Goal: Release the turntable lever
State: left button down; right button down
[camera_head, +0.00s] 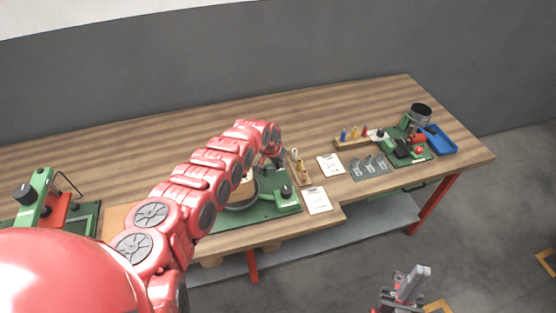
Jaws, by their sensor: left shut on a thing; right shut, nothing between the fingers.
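The turntable (240,206) is a round dark-rimmed plate with a tan coil form on it, on a green base (272,208) at the table's front middle. My red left arm crosses in front and hides much of it. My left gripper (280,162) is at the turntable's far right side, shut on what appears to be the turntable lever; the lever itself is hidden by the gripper. A black knob (286,190) stands on the base's right end. My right gripper (418,271) is shut and empty, low in front of the table, away from everything.
White cards (317,200) and a small wooden tool holder (300,172) lie right of the turntable. Grey metal parts (369,166), a green-based machine (406,150) and a blue tray (440,140) are further right. A green-and-red device (50,210) stands at left. The back of the table is clear.

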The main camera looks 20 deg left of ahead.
pick_arm(q)
jog(key=shift+s+m, duration=0.15)
jog(key=shift+m, duration=0.25)
jog(key=c, duration=0.8)
grip_release()
jog(key=shift+r, duration=0.1)
jog(key=shift+s+r, duration=0.15)
jog(key=shift+r, duration=0.45)
jog(key=p+v, duration=1)
jog(key=v, duration=0.6)
jog(key=shift+s+a+p, duration=0.15)
jog(key=shift+a+p, duration=0.05)
jog(key=shift+p, duration=0.15)
